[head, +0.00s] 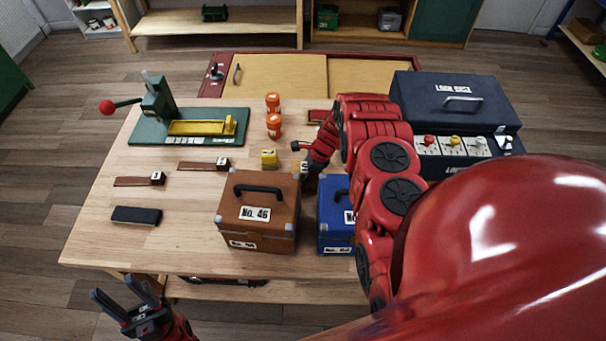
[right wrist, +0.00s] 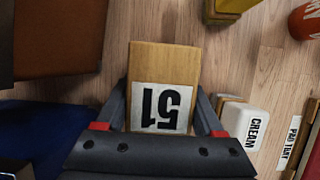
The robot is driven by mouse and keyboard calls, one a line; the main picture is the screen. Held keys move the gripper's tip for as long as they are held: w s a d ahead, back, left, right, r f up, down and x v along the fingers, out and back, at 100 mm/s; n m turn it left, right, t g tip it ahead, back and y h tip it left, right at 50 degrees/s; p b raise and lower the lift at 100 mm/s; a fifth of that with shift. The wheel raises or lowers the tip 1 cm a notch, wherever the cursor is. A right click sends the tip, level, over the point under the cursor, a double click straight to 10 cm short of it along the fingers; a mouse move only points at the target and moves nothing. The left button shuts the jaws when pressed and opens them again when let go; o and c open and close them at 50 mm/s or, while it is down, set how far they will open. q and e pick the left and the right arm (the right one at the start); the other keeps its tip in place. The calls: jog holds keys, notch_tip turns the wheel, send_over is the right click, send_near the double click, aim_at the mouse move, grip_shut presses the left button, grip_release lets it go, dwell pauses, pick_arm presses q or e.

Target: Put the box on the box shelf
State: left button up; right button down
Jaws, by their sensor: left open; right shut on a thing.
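A brown box (head: 257,210) labelled No. 46, with a black handle, stands on the table's near side. A blue box (head: 332,213) stands to its right, partly hidden by my right arm. Both also show at the left of the right wrist view: brown (right wrist: 60,38), blue (right wrist: 40,135). My left gripper (head: 113,290) is open and empty, low in front of the table's left part.
A green press (head: 185,125), orange jars (head: 274,126), a yellow block (head: 269,158) and a dark toolbox (head: 455,105) stand on the table (head: 95,225). Small labelled strips lie at the left. Wooden shelves (head: 215,22) stand against the back wall, holding a few boxes.

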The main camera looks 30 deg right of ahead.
jog(key=shift+f, duration=0.2)
grip_release()
jog(key=shift+r, duration=0.1)
